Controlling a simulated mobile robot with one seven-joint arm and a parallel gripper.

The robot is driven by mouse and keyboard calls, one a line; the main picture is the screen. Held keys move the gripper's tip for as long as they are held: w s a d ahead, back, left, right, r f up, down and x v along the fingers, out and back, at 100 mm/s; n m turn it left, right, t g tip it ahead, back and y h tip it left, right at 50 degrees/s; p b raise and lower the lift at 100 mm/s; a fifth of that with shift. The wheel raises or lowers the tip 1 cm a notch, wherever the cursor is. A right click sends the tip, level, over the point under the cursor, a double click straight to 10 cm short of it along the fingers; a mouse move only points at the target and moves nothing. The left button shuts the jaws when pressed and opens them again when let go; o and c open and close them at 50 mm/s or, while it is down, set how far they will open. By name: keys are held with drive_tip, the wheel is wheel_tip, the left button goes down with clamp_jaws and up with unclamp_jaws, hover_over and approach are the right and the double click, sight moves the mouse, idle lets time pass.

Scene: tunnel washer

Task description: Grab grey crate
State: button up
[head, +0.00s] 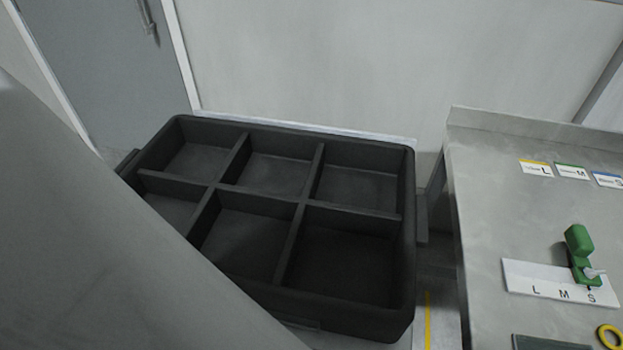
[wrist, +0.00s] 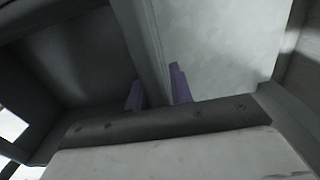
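The grey crate (head: 305,208) is dark, with six empty-looking compartments, and fills the middle of the head view. My grey arm covers its lower left part, and my gripper is hidden in that view. In the wrist view the two purple fingers of my gripper (wrist: 156,92) stand on either side of an upright grey wall of the crate (wrist: 142,40). The fingers look close against both faces of this wall, so my gripper appears shut on it. A dark compartment lies to the left of the wall and a bright surface to the right.
A grey worktable (head: 490,235) stands close to the crate's right side. It bears a white L-M-S plate (head: 545,285), a green-handled tool (head: 580,250), a yellow ring (head: 610,336) and size labels (head: 572,171). A pale wall (head: 330,60) and grey door (head: 100,60) are behind.

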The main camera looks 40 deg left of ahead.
clamp_jaws()
drive_tip(key=shift+r, duration=0.15)
